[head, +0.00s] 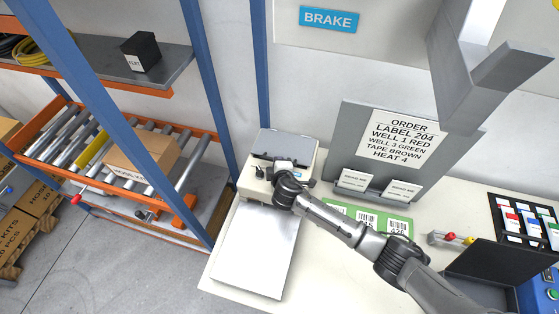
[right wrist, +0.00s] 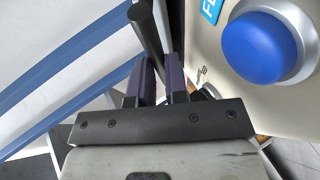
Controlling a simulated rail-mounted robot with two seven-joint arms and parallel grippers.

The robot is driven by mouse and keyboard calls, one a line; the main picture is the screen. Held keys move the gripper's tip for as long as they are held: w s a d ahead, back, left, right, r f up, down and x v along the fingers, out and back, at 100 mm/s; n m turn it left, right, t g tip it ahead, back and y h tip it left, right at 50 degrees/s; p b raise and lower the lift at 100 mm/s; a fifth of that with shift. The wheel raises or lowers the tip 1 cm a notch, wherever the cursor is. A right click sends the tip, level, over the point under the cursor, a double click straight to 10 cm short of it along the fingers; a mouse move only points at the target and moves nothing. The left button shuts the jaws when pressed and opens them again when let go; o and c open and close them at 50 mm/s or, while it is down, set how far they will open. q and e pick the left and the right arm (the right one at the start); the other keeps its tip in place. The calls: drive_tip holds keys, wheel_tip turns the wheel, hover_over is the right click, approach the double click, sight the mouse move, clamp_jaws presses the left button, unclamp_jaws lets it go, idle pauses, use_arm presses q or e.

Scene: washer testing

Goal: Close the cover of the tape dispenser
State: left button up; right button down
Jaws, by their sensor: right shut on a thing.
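A beige machine (head: 246,183), which I take to be the tape dispenser, stands at the left end of the bench. A grey panel (head: 285,144) shows at its back, likely the cover; how far it is open is hard to tell. My right gripper (head: 276,163) is at the machine's top, and my wrist hides part of it. In the right wrist view, my right gripper (right wrist: 160,72) is shut on a dark round bar (right wrist: 147,28) between its fingers. A big blue button (right wrist: 254,47) sits on the beige body beside the fingers. My left gripper is not in view.
A flat silver plate (head: 256,250) lies before the machine. Blue rack posts (head: 203,95) stand close on its left. An order board (head: 345,140) stands to the right, with green labelled cards (head: 366,216) before it. A dark open box (head: 492,265) is at the far right.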

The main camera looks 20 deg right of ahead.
drive_tip(key=shift+f, duration=0.1)
idle(0.3)
drive_tip(key=c, duration=1.4)
unclamp_jaws()
drive_tip(key=shift+o, duration=1.4)
drive_tip(key=v, duration=1.4)
drive_tip(key=shift+p, duration=0.35)
